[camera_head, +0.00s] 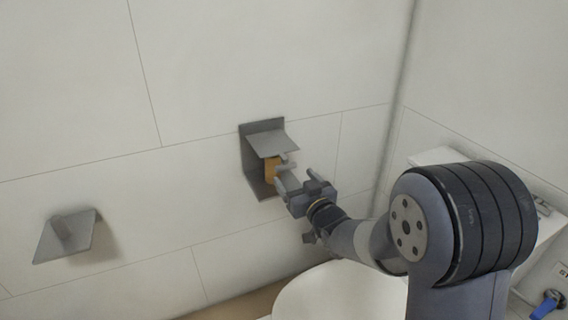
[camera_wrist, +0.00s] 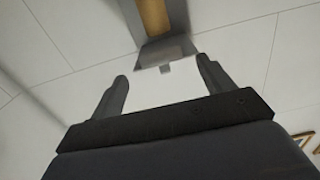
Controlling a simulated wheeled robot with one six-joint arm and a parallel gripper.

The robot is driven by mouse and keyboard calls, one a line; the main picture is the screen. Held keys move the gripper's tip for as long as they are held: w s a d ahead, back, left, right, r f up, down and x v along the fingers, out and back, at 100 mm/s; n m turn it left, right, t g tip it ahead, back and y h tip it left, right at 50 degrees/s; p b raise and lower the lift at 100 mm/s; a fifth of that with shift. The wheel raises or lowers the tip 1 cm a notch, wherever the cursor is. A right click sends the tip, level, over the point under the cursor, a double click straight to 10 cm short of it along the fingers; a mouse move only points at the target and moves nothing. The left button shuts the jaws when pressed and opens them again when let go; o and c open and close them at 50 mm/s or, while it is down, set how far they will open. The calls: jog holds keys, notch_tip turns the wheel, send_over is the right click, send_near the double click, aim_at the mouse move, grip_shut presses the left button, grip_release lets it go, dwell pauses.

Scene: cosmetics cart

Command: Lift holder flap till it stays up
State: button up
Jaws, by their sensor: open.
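The grey metal holder (camera_head: 250,160) is fixed to the tiled wall in the head view. Its flap (camera_head: 272,142) juts out from the wall above a brown roll (camera_head: 270,171). My gripper (camera_head: 285,172) is open at the front right of the holder, with its fingers pointing toward it near the roll and below the flap. Whether a finger touches the flap I cannot tell. In the wrist view the brown roll (camera_wrist: 154,16) and a grey plate of the holder (camera_wrist: 165,51) with a small tab lie beyond my open, empty gripper (camera_wrist: 164,72).
A second grey wall fitting (camera_head: 66,238) is at the lower left of the head view. A white toilet (camera_head: 335,295) is below my arm, and a blue item (camera_head: 547,307) is at the lower right. The wall around the holder is bare, with a corner to its right.

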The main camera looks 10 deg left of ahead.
aim_at(287, 168)
jog(key=x, duration=0.8)
jog(key=shift+w+a, duration=0.15)
jog(key=shift+a, duration=0.05)
jog(key=shift+c, duration=0.6)
jog(key=c, duration=1.3)
jog(key=shift+r, duration=0.15)
